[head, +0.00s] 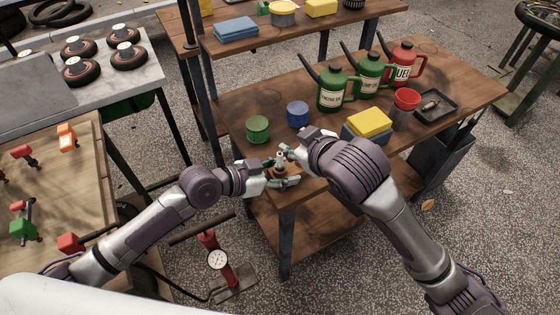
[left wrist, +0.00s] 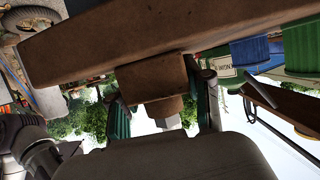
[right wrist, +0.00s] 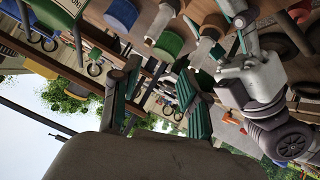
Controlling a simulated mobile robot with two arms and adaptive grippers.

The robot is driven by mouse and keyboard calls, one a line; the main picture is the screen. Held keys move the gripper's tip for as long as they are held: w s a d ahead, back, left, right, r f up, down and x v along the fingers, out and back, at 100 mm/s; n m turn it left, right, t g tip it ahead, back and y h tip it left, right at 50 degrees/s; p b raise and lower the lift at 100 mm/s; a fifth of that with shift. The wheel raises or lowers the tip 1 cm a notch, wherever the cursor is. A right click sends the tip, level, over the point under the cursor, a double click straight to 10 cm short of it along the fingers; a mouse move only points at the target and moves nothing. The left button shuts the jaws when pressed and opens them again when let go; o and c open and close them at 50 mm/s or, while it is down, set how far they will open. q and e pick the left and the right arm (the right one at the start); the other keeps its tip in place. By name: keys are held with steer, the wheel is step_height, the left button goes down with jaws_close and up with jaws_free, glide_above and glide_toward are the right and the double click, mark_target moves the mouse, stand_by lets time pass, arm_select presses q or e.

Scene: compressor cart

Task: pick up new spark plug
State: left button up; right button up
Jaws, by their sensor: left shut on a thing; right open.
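My left gripper (head: 278,179) is at the table's near left corner, shut on a small brown block (left wrist: 155,78). The block sits between its green-padded fingers in the left wrist view. A small pale upright piece (head: 281,156), possibly the spark plug, shows above the block, partly hidden by the grippers. My right gripper (head: 290,153) is just above and beside the left one. In the right wrist view its fingers (right wrist: 161,100) are apart, with nothing clearly between them. I cannot tell whether the right gripper touches the plug.
On the wooden table (head: 240,100) stand a green can (head: 258,130), a blue can (head: 298,114), green and red pouring cans, a yellow sponge (head: 370,122) and a dark tray (head: 450,106). A red pump with a gauge (head: 217,260) stands on the ground below.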

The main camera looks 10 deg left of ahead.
mark_target(281, 162)
steer(key=s+f+m+t, duration=0.25)
steer(key=s+m, duration=0.35)
steer(key=s, duration=0.4)
steer(key=shift+t+h, duration=0.35)
steer(key=shift+h, duration=0.05)
steer(key=x, duration=1.1)
steer(key=shift+w+r, duration=0.15)
steer(key=shift+r, duration=0.15)
jaws_close()
